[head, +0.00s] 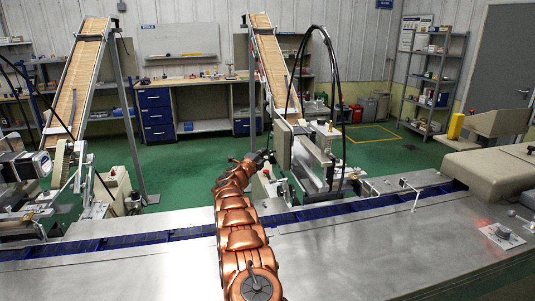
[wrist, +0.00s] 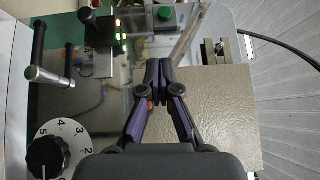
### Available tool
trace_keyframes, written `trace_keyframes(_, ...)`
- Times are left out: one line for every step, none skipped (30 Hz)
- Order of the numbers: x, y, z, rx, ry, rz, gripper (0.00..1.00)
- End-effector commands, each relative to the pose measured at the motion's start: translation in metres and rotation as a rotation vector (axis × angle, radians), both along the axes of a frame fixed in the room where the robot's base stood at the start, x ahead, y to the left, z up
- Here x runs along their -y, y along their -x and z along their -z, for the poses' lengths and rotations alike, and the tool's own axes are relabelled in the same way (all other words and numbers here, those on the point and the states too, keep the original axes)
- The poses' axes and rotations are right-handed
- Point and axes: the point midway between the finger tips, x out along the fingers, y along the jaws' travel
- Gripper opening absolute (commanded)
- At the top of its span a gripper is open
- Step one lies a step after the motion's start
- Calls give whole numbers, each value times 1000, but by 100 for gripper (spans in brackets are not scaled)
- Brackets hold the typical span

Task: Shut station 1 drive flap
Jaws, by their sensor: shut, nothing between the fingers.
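A beige flat panel (head: 283,144), which looks like the drive flap, stands upright and swung out on the left side of the middle station's machine (head: 318,160). In the wrist view the beige panel (wrist: 218,115) fills the area right of and behind my fingers. My gripper (wrist: 158,68) is shut and empty, its fingertips beside the panel's left edge. I cannot tell whether they touch it. In the head view my gripper (head: 262,155) is small and dark, just left of the panel's lower part. The panel's hinge is hidden.
The wrist view shows a numbered dial (wrist: 60,150), a lever handle (wrist: 48,78), a green button (wrist: 165,13) and a black knob (wrist: 87,15) near my gripper. A black cable (head: 333,75) loops above the machine. A blue conveyor (head: 130,239) runs along the steel table (head: 370,260).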

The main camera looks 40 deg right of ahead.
Motion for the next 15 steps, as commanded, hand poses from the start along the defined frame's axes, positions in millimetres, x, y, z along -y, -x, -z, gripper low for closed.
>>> trace_keyframes(0, 0, 0, 0, 0, 0, 0)
trace_keyframes(0, 0, 0, 0, 0, 0, 0)
trace_keyframes(0, 0, 0, 0, 0, 0, 0)
trace_keyframes(1, 0, 0, 0, 0, 1, 0)
trace_keyframes(1, 0, 0, 0, 0, 1, 0)
trace_keyframes(1, 1, 0, 0, 0, 1, 0)
trace_keyframes(1, 1, 0, 0, 0, 1, 0)
trace_keyframes(1, 1, 0, 0, 0, 1, 0)
trace_keyframes(1, 1, 0, 0, 0, 2, 0)
trace_keyframes(1, 1, 0, 0, 0, 2, 0)
trace_keyframes(1, 1, 0, 0, -1, 2, 0)
trace_keyframes(0, 0, 0, 0, -1, 2, 0)
trace_keyframes(-1, 0, 0, 0, -1, 2, 0)
trace_keyframes(-3, -1, 0, 0, -1, 1, 0)
trace_keyframes(-6, -2, 0, 0, -1, 1, 0)
